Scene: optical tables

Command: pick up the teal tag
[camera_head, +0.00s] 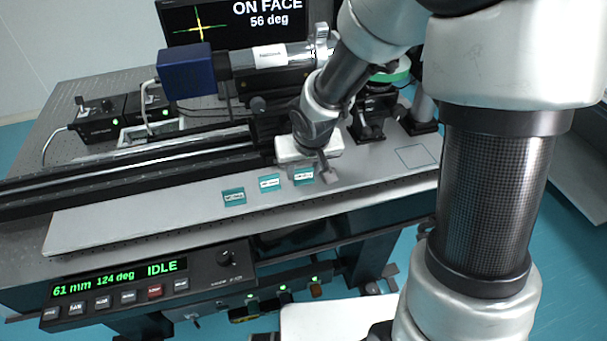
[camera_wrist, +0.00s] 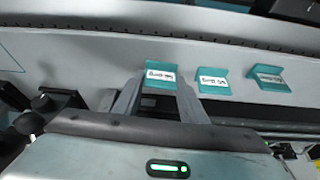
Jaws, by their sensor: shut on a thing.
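Three teal tags with white printed labels show in both views; the print is too small to read. My gripper (camera_head: 317,174) is shut on the rightmost tag (camera_head: 303,176) in the head view. In the wrist view this held tag (camera_wrist: 160,70) sits between the two fingers of my gripper (camera_wrist: 159,88). I cannot tell whether it is clear of the plate. The middle tag (camera_head: 269,184) and the left tag (camera_head: 233,197) lie on the plate. In the wrist view they show to the right of the gripper, the middle one (camera_wrist: 212,82) nearer, the other (camera_wrist: 267,79) farther.
The pale plate (camera_head: 120,222) has free room left of the tags and an outlined square (camera_head: 414,156) at its right. A black rail (camera_head: 130,172) runs behind it. A blue-ended optical tube (camera_head: 186,72) and a monitor (camera_head: 240,20) stand farther back. A control panel (camera_head: 150,282) reads IDLE in front.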

